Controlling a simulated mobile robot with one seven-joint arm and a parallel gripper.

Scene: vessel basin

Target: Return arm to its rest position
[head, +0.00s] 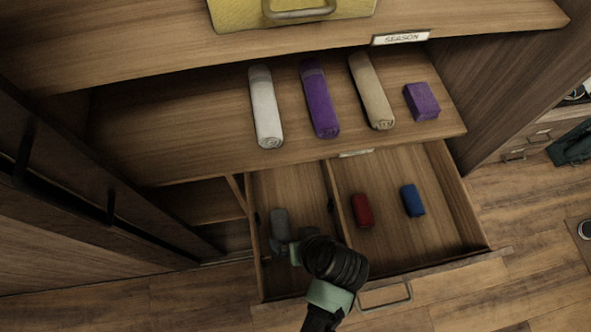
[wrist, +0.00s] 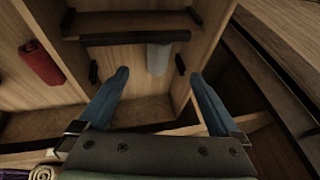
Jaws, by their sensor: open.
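My gripper (head: 284,247) is at the front of the left compartment of an open wooden drawer (head: 478,215) in the head view. In the wrist view its two blue fingers (wrist: 160,76) are spread wide with nothing between them. A grey roll (head: 280,222) lies in that compartment, just beyond the fingers. It also shows in the wrist view (wrist: 158,58), ahead of the fingertips and apart from them. My black and green arm comes in from the bottom of the head view and hides part of the drawer's front.
A red roll (head: 362,210) and a blue roll (head: 412,200) lie in the right compartment. White (head: 264,105), purple (head: 320,100) and beige (head: 371,90) rolls and a purple block (head: 421,101) rest on the shelf above. Dark cabinet doors (head: 80,170) stand left. Floor (head: 540,240) shows at right.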

